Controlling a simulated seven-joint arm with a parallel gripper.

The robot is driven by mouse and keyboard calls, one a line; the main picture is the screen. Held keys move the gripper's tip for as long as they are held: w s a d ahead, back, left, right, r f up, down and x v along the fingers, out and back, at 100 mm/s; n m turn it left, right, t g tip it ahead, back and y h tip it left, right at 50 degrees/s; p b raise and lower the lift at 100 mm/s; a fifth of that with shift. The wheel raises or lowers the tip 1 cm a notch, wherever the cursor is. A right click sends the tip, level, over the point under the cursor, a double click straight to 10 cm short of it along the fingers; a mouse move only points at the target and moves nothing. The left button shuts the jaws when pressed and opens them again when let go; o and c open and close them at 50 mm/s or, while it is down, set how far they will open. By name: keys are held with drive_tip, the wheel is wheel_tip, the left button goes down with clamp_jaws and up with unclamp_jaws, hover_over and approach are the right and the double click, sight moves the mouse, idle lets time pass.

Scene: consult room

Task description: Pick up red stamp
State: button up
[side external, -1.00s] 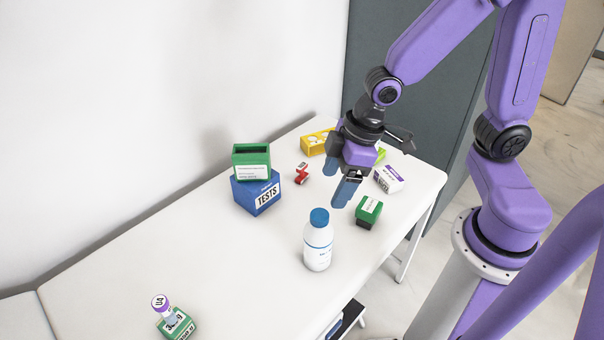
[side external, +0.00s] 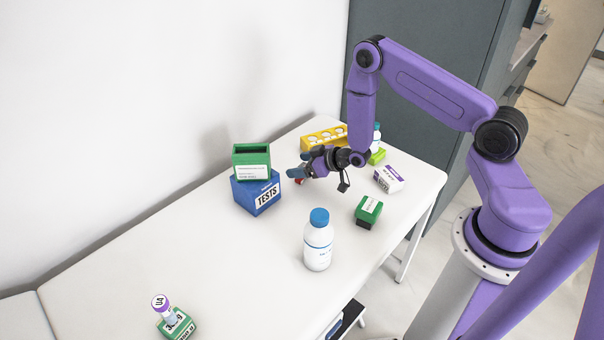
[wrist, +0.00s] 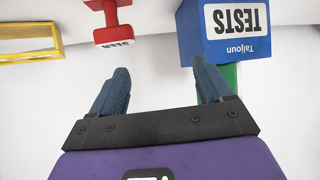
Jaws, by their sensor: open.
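The red stamp (wrist: 112,22) shows at the top of the wrist view, upside down in the picture, with a white label on its block. In the side view only a small red part of the stamp (side external: 299,181) shows below my fingers. My gripper (wrist: 158,72) is open and empty, with its blue fingers apart. In the wrist view the stamp lies beyond the left fingertip, not between the fingers. In the side view my gripper (side external: 299,165) is tilted over sideways, low above the table and close to the stamp.
A blue TESTS box (side external: 257,196) with a green box (side external: 251,158) on top stands left of my gripper. A yellow holder (side external: 322,138) stands behind. A white bottle (side external: 318,250), a green block (side external: 368,209) and a white box (side external: 389,179) stand nearer.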

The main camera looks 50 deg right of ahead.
sight(303, 165)
drive_tip(key=shift+m+t+h, duration=0.6)
drive_tip(key=shift+m+t, duration=0.1)
drive_tip(key=shift+t, duration=0.1)
drive_tip(key=d+f, duration=0.1)
drive_tip(key=s+d+f, duration=0.1)
drive_tip(key=d, duration=0.1)
drive_tip(key=d+f, duration=0.1)
drive_tip(key=shift+s+d, duration=0.2)
drive_tip(key=shift+d, duration=0.2)
drive_tip(key=shift+w+d, duration=0.1)
drive_tip(key=shift+x, duration=3.65)
drive_tip(key=c, duration=1)
drive_tip(key=shift+c, duration=0.2)
drive_tip(key=shift+r, duration=0.1)
